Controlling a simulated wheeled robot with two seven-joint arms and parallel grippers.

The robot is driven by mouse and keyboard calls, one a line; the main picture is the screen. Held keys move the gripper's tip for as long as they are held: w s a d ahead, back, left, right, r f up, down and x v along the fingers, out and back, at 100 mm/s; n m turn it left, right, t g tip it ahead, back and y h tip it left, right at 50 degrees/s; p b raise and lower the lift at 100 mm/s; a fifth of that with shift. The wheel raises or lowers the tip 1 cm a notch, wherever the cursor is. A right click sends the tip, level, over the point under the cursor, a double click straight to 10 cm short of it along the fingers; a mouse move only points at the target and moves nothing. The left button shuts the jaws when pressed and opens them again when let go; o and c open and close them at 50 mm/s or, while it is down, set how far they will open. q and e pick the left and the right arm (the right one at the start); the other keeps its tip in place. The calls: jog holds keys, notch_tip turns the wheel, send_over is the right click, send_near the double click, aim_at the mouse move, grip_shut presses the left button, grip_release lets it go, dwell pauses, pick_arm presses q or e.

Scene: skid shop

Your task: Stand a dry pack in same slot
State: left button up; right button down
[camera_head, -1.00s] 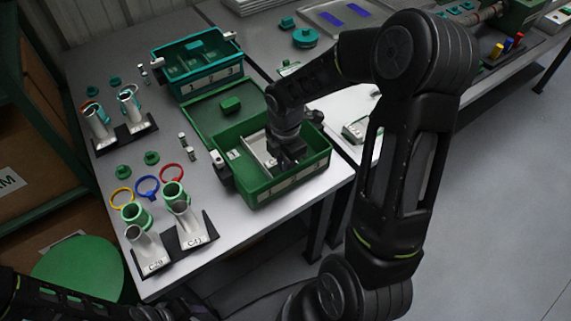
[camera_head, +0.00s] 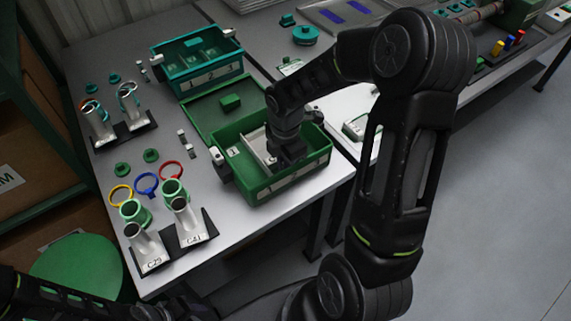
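An open green case (camera_head: 290,187) stands near the front edge of the table, its lid folded back. Numbered labels run along its front, and a pale insert or divider (camera_head: 256,149) shows inside at the left. My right gripper (camera_head: 288,163) points down inside the case, right of the pale insert. Its fingertips are dark and partly hidden, so I cannot tell whether they are open or hold a pack. No dry pack can be made out clearly; the slots under the gripper are covered. My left arm shows at the bottom left, with its gripper out of view.
A teal case (camera_head: 205,80) stands open behind. Metal tubes in black stands (camera_head: 190,240), coloured rings (camera_head: 146,184) and green caps (camera_head: 151,156) occupy the left side. A tray with blue pads (camera_head: 330,17) lies at the back.

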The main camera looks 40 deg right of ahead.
jog(key=shift+f, duration=0.15)
dwell(0.4)
jog(key=c, duration=1.3)
grip_release()
jog(key=shift+c, duration=0.2)
jog(key=shift+o, duration=0.2)
jog(key=shift+c, duration=1.1)
jog(key=o, duration=0.4)
jog(key=shift+s+f, duration=0.1)
